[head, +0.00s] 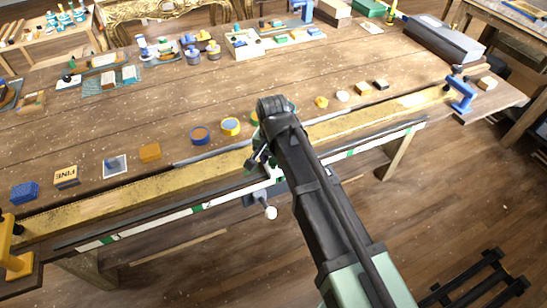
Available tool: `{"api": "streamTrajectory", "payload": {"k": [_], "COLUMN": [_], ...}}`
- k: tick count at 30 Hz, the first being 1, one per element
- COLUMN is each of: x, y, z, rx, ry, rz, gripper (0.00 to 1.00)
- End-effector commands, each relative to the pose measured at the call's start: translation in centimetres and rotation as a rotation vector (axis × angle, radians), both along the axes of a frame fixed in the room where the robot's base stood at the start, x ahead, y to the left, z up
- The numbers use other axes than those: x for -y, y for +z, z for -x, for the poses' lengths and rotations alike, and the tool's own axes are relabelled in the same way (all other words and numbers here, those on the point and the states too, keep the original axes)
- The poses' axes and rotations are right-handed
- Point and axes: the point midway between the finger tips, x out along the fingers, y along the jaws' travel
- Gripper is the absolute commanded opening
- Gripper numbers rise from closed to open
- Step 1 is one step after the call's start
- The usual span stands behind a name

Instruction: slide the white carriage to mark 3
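A long rail (150,222) with a white strip and several green patches runs along the front edge of the workbench. Any mark numbers are too small to read, so I cannot tell which is mark 3. Near the rail's middle is what looks like the carriage, with a pale handle ending in a white ball knob (270,212) hanging in front of the bench. My arm hides part of it. My gripper (262,158) is over the rail, just above and behind the knob. I cannot tell whether it touches the carriage, and its fingers are too small and dark to read.
A gilt beam (130,189) lies behind the rail, between a yellow clamp (12,250) at left and a blue clamp (462,95) at right. The floor in front is mostly clear.

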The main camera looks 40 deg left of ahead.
Motion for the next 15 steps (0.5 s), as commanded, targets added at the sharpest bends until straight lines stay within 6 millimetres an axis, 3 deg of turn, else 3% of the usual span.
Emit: {"api": "streamTrajectory", "payload": {"k": [3,11,15], "x": [0.0,0.0,0.0], "y": [0.0,0.1,1.6], "z": [0.0,0.0,0.0], "rx": [0.000,0.000,0.000], "ry": [0.000,-0.001,-0.001], "rz": [0.000,0.000,0.000], "gripper": [0.56,0.56,0.56]}}
